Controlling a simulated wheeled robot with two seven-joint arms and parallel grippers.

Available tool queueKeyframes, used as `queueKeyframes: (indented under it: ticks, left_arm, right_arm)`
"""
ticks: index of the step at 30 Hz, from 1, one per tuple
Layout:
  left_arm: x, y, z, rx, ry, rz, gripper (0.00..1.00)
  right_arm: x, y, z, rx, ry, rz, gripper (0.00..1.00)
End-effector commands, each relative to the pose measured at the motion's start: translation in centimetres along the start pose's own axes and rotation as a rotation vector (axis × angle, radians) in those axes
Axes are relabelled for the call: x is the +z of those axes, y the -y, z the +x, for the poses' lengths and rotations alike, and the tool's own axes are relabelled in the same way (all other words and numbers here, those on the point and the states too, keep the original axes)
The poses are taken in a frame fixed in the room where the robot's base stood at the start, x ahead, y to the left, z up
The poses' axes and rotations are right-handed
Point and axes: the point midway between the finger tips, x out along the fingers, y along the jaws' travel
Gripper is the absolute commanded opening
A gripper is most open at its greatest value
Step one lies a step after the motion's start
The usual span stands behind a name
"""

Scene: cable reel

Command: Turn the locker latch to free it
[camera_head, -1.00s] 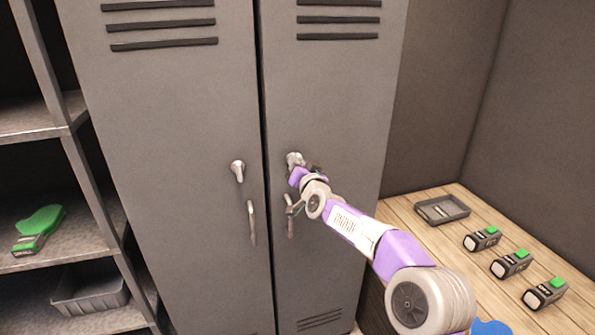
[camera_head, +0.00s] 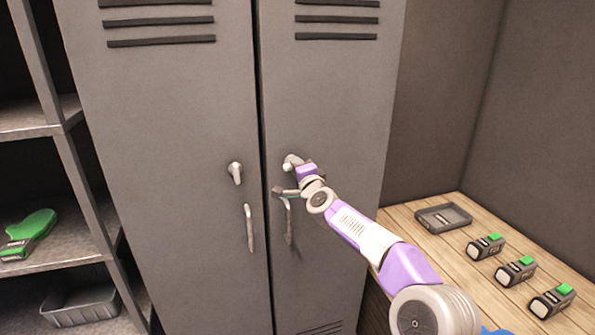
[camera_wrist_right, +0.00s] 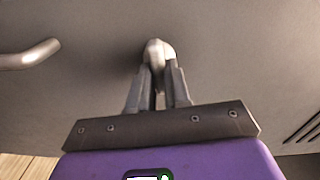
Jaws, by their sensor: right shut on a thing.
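The grey locker has two doors, and its right door (camera_head: 330,110) carries a small silver latch (camera_head: 291,160) above a vertical handle (camera_head: 288,222). My right gripper (camera_head: 296,166) is at this latch, its arm coming in from the lower right. In the right wrist view the latch (camera_wrist_right: 158,52) stands between the fingertips of my right gripper (camera_wrist_right: 160,75), which is shut on it. The gripper hides part of the latch in the head view. The left door (camera_head: 170,120) has its own latch (camera_head: 235,172), pointing down. My left gripper is out of view.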

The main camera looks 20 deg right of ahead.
Motion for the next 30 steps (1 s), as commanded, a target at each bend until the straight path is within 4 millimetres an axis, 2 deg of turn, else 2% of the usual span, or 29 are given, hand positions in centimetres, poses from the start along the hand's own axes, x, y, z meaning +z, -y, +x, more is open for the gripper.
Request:
queueKeyframes:
  ticks: [10, 28, 29, 30]
  left_arm:
    - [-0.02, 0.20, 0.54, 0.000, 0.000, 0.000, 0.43]
    - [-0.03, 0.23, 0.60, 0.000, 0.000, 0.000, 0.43]
    - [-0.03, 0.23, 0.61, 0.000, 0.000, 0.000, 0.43]
    - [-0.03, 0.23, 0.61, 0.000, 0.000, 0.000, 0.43]
  right_arm:
    - [-0.04, -0.10, 0.00, -0.001, -0.001, 0.160, 0.00]
    - [-0.03, -0.08, 0.00, -0.001, -0.001, 0.199, 0.00]
    - [-0.03, -0.08, 0.00, -0.001, -0.001, 0.199, 0.20]
    - [-0.03, -0.08, 0.00, -0.001, -0.001, 0.199, 0.26]
